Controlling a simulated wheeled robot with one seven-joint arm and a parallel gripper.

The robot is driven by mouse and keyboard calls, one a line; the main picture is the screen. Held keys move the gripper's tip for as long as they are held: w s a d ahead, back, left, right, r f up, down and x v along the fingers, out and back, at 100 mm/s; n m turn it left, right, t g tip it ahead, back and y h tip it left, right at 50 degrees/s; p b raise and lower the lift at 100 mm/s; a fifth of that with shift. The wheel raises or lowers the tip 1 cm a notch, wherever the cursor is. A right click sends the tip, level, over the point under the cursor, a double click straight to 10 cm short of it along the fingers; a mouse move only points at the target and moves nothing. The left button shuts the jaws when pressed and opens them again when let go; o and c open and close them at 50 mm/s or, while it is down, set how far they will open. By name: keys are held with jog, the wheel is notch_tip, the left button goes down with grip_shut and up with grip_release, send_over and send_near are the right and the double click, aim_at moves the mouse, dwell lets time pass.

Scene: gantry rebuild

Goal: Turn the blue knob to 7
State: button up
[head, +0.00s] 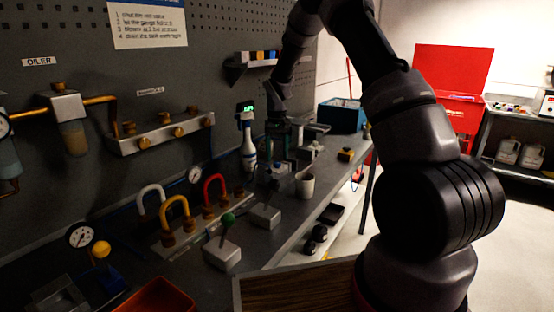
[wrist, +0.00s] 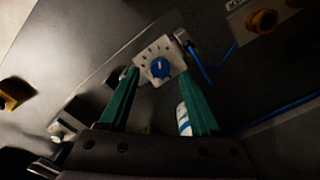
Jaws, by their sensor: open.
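The blue knob (wrist: 160,68) sits on a white dial plate (wrist: 145,56) with dark marks around it, in the upper middle of the wrist view. A light pointer line shows on the knob; the numbers are too small to read. My gripper (wrist: 165,85) is open, its two green fingers spread apart below and to either side of the knob, touching nothing that I can see. In the head view my gripper (head: 284,140) hangs over the far part of the bench.
A bottle with a green display (head: 246,108) stands left of my gripper in the head view. A white mug (head: 305,184), a green-knobbed lever box (head: 222,250) and coloured loop handles (head: 178,220) stand nearer. A blue bin (head: 341,116) is behind. A blue cable (wrist: 198,62) runs beside the dial plate.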

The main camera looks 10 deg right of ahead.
aim_at(277, 162)
notch_tip(277, 162, up, 9)
jog(key=shift+f, duration=0.2)
